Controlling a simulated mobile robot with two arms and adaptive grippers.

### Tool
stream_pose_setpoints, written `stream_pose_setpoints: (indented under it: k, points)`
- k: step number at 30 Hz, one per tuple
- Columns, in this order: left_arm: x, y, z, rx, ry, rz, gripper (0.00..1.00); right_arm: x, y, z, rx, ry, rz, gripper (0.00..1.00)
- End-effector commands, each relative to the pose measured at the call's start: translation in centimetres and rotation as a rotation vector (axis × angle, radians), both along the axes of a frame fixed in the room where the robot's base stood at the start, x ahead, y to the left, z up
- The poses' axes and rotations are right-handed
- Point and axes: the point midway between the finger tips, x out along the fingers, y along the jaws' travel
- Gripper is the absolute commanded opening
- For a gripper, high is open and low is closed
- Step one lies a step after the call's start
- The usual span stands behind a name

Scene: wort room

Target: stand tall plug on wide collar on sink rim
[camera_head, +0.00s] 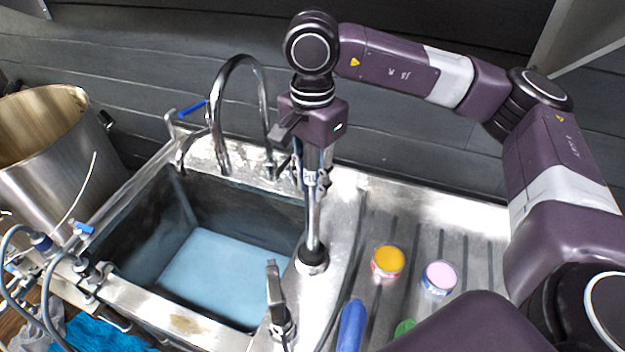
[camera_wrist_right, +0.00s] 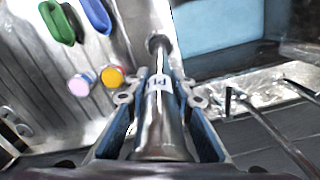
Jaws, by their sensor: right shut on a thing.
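The tall plug (camera_head: 314,212) is a long, slim, shiny metal tube, standing about upright. My right gripper (camera_head: 312,181) points down from above and is shut on its upper part. In the right wrist view the tube (camera_wrist_right: 159,118) lies between the two fingers (camera_wrist_right: 160,95) and carries a white label with dark letters. The plug's lower end is a dark ring at the wide collar (camera_head: 312,268), a metal ring on the sink rim (camera_head: 340,200), right of the basin. I cannot tell whether it is fully seated. My left gripper is not in view.
The basin (camera_head: 225,270) and a curved tap (camera_head: 215,100) are left of the plug. A metal fitting (camera_head: 275,285) stands nearer on the rim. Orange-topped (camera_head: 388,262) and pink-topped (camera_head: 440,275) jars, a blue item (camera_head: 351,325) and a green item (camera_head: 404,328) are on the drainboard.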

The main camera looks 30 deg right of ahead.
Motion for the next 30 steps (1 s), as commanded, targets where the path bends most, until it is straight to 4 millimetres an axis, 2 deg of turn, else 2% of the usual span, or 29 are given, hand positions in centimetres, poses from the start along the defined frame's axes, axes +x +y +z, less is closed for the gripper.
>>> stream_pose_setpoints:
  k: [30]
  points:
    - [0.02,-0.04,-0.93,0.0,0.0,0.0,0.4,0.05,0.03,-0.19,0.002,-0.002,0.0,0.0]
